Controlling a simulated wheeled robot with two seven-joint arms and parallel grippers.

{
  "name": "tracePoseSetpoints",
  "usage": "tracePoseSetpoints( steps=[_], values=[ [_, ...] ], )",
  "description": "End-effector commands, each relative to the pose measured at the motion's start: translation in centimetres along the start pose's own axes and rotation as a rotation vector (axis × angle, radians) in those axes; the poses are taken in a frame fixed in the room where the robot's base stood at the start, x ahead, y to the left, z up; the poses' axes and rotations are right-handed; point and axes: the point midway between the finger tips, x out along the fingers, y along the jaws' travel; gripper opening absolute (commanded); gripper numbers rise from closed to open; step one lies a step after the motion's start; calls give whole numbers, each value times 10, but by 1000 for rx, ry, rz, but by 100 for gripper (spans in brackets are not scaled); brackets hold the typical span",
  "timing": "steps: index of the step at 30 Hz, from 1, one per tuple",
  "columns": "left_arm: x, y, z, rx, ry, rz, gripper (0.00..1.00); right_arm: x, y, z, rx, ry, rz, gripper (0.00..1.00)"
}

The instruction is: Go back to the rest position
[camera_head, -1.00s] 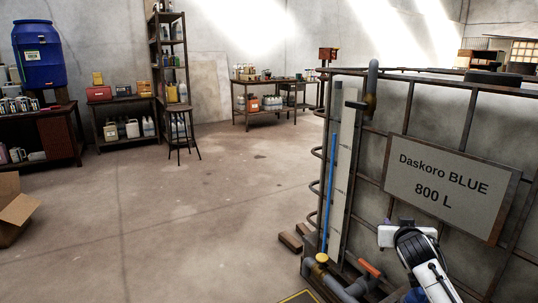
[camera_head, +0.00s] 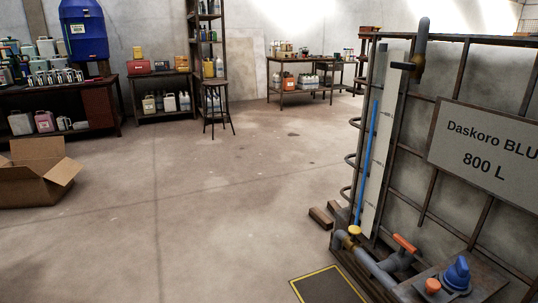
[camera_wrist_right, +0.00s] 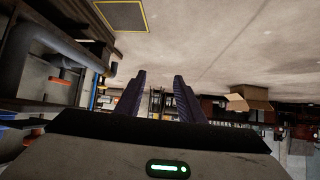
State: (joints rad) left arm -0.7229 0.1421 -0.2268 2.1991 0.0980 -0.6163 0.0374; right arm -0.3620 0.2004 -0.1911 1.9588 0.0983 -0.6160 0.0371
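My right gripper (camera_wrist_right: 160,97) shows in the right wrist view. Its two dark ridged fingers stand apart with nothing between them, so it is open and empty. Neither gripper shows in the head view now. The caged vat (camera_head: 420,115) stands at the right with a grey sign (camera_head: 490,150) reading "Daskoro BLU… 800 L", cut off by the frame edge. A level gauge (camera_head: 385,140) with a blue column is on its near corner. Below are grey pipes with a yellow cap (camera_head: 354,231), an orange-handled valve (camera_head: 404,244), an orange button (camera_head: 432,285) and a blue knob (camera_head: 457,273).
A black mat with a yellow border (camera_head: 328,286) lies on the floor before the vat. Wooden blocks (camera_head: 321,217) lie beside it. An open cardboard box (camera_head: 38,180) sits at the left. Shelves and a stool (camera_head: 217,105) stand farther back. The middle floor is clear.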

Motion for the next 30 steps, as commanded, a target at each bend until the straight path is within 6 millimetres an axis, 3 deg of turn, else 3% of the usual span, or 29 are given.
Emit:
tracePoseSetpoints(
  steps=[1, 3, 11, 13, 30],
  values=[
    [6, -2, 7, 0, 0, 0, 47, -10, -15, 23, 20, -20, -20, 35],
    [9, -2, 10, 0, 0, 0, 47, -25, -31, 42, 43, -40, -42, 35],
    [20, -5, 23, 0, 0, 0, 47, -74, -74, 90, 126, -103, -98, 35],
    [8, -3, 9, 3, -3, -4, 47, -86, -73, 74, 123, -105, -95, 35],
    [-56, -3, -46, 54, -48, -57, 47, -142, -60, 14, 65, -151, -47, 35]
  ],
)
